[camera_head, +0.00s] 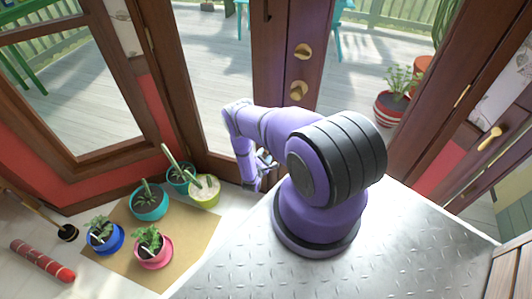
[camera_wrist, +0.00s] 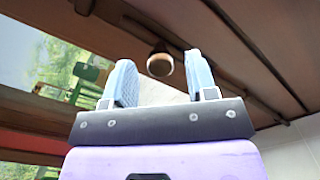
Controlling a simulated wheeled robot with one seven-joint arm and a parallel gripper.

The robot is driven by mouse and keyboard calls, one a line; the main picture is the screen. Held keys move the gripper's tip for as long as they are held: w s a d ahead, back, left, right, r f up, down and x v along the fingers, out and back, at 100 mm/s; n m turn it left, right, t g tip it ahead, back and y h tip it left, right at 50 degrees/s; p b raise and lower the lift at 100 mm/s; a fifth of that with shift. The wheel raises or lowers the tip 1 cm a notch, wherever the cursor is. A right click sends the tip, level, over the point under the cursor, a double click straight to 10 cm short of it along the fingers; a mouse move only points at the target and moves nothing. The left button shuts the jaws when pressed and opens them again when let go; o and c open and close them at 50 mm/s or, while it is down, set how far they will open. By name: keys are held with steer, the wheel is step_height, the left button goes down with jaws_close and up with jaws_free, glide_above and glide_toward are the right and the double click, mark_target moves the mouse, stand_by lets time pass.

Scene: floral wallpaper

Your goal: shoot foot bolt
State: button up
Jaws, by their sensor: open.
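In the wrist view a small round knob (camera_wrist: 160,64), pale-faced with a dark stem, projects from the brown door wood; it looks like the foot bolt's knob. My gripper (camera_wrist: 159,72) is open, with its two pale blue fingers apart. The knob appears in the gap between the fingertips; I cannot tell whether it lies between them in depth or just beyond. No contact is visible. In the head view my gripper (camera_head: 264,166) is low beside the foot of the glazed door (camera_head: 281,60). The bolt does not show there, and my arm covers part of the door's lower area.
Several potted plants, including a lime pot (camera_head: 204,198) and a pink pot (camera_head: 153,257), stand on a tan mat (camera_head: 196,246) left of my gripper. A broom head (camera_head: 67,233) and a red roll (camera_head: 42,261) lie farther left.

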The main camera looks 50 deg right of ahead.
steer(key=shift+x, duration=1.3)
steer(key=shift+c, duration=0.2)
jaws_close()
steer(key=shift+f, duration=0.45)
steer(key=shift+s, duration=0.1)
steer(key=shift+f, duration=0.1)
steer(key=shift+c, duration=0.2)
jaws_free()
steer(key=shift+f, duration=0.1)
steer(key=shift+o, duration=0.4)
steer(key=shift+a, duration=0.1)
